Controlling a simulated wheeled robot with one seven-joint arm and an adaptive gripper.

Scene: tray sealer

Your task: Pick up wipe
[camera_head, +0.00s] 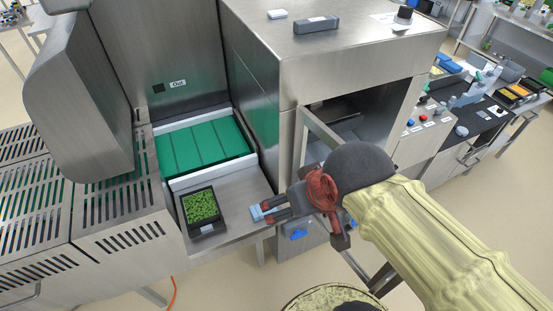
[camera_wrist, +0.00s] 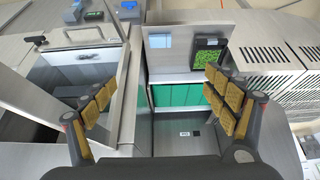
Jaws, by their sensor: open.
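The wipe, a small light blue piece (camera_head: 256,212), lies on the steel shelf beside the black tray of green food. It also shows in the wrist view (camera_wrist: 159,41), flat on the steel near the top centre. My gripper (camera_head: 272,209) is open, with its fingertips close to the wipe in the head view and partly over it. In the wrist view my gripper (camera_wrist: 160,88) has its two fingers wide apart, with nothing between them. There the wipe appears beyond the fingertips; the exact gap cannot be told.
The black tray of green food (camera_head: 201,208) stands just left of the wipe. A green conveyor belt (camera_head: 205,146) lies behind it. The steel cabinet (camera_head: 290,100) with an open door (camera_head: 318,130) rises at the right. Slotted steel covers (camera_head: 115,220) lie at left.

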